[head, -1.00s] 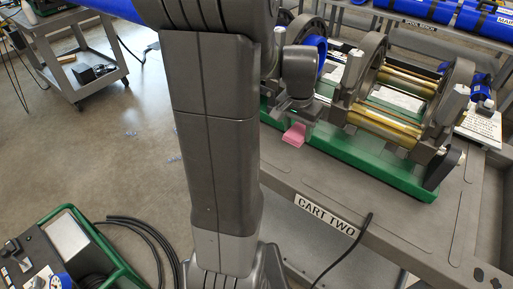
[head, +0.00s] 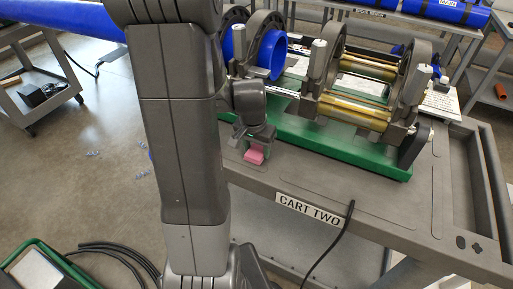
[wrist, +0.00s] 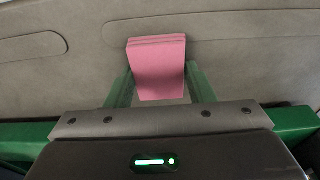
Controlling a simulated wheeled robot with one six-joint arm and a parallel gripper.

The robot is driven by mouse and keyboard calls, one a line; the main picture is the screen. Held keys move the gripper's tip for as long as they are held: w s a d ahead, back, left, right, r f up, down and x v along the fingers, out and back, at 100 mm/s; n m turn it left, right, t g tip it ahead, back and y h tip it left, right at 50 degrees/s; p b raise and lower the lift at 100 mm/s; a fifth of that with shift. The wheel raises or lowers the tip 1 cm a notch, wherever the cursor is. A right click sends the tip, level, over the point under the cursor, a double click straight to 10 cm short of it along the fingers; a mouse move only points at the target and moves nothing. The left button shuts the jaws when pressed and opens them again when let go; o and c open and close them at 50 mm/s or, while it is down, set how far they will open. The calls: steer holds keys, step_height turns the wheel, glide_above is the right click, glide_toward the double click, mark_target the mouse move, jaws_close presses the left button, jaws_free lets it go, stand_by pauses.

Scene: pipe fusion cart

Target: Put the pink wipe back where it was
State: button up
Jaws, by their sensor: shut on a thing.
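The pink wipe (head: 254,156) is a small folded block held between the fingers of my gripper (head: 253,150). In the wrist view the wipe (wrist: 158,65) sits between two green fingers (wrist: 158,88), with its upper end sticking out past them. My gripper is shut on it. It is over the grey top of the cart labelled CART TWO (head: 310,208), just in front of the green base of the fusion machine. I cannot tell whether the wipe touches the cart top.
The fusion machine has a green base (head: 330,150), metal clamp rings and a blue pipe end (head: 272,55) close behind my gripper. A black cable (head: 335,235) hangs over the cart's front edge. The cart top to the right front (head: 440,210) is clear.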

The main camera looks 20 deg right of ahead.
mark_target(254, 154)
steer(key=shift+f, duration=0.2)
steer(key=o, duration=1)
steer(key=shift+o, duration=0.2)
steer(key=shift+r, duration=0.1)
step_height(254, 154, up, 12)
steer(key=s+a+p, duration=0.1)
steer(key=shift+a, duration=0.2)
steer(key=shift+s, duration=0.1)
